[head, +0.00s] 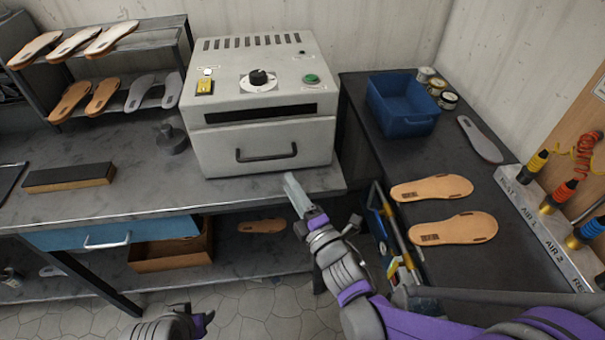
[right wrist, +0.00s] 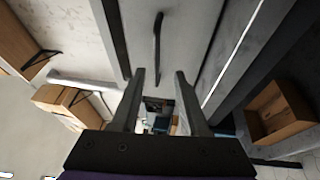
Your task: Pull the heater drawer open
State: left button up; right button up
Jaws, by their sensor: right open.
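The heater (head: 255,75) is a pale grey box on the left bench, with a dial, a green button and a dark slot on it. Its drawer (head: 215,155) is closed, with the front flush below the slot. A black bar handle (head: 266,157) spans the drawer front; it also shows in the right wrist view as a dark handle (right wrist: 157,45). My right gripper (head: 293,188) is open and empty, below and slightly right of the handle, apart from it. In the right wrist view, the handle lies beyond and between the fingers (right wrist: 160,75). My left gripper (head: 205,322) is partly visible at the bottom edge.
The left bench (head: 110,195) has a free front strip before the heater. A dark block (head: 70,178) lies left, and a blue drawer (head: 110,235) is below. On the right bench stand a blue bin (head: 402,105) and orange insoles (head: 432,188). A shoe rack (head: 125,60) stands at back left.

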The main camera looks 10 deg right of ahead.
aim_at(268, 158)
jog(key=shift+n+y, duration=0.4)
jog(key=shift+n, duration=0.3)
jog(key=x, duration=0.5)
jog(key=a+p+x, duration=0.1)
jog(key=x, duration=0.4)
jog(key=shift+r, duration=0.2)
pick_arm(q)
jog(key=shift+d+r, duration=0.25)
jog(key=shift+r, duration=0.3)
pick_arm(e)
grip_shut()
